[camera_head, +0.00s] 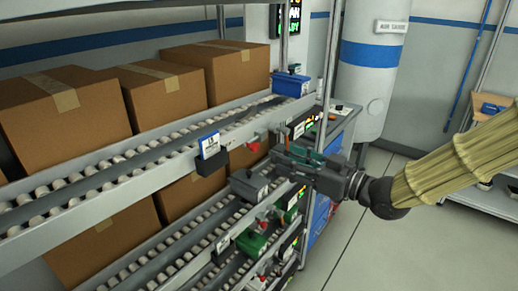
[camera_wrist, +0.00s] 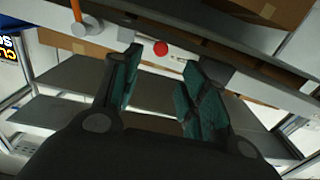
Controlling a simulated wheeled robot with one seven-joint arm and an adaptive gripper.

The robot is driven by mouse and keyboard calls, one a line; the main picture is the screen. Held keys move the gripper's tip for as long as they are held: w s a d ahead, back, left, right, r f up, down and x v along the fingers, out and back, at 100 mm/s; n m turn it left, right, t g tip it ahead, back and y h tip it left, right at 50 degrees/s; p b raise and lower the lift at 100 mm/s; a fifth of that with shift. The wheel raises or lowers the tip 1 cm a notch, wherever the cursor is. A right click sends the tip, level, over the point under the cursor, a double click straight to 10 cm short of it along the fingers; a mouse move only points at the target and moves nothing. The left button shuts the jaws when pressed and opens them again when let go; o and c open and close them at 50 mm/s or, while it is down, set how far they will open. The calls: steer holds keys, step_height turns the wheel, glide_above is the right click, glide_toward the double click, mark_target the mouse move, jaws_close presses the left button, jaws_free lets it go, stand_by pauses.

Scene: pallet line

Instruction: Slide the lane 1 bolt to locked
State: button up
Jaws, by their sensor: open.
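My gripper (camera_head: 284,158) is open and empty, in front of the rack's side rail at the end of the upper roller lane. In the wrist view my gripper (camera_wrist: 163,62) has its two green-padded fingers spread apart. A round red knob (camera_wrist: 161,48) shows just beyond the gap between the fingertips; it looks apart from both. A red part (camera_head: 253,146) shows on the rail in the head view, left of the gripper. I cannot tell for sure which part is the lane 1 bolt, nor its position.
Cardboard boxes (camera_head: 165,90) stand on the upper lane. A blue bin (camera_head: 290,84) sits at its far end. A grey bin (camera_head: 249,184) and a green bin (camera_head: 252,243) are below. An orange handle (camera_wrist: 76,12) is left of the fingers.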

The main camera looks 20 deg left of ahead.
mark_target(257, 148)
steer(key=p+x, duration=0.2)
steer(key=x, duration=0.7)
steer(key=shift+w+a+f, duration=0.1)
steer(key=shift+w+a, duration=0.05)
steer(key=shift+a, duration=0.2)
jaws_close()
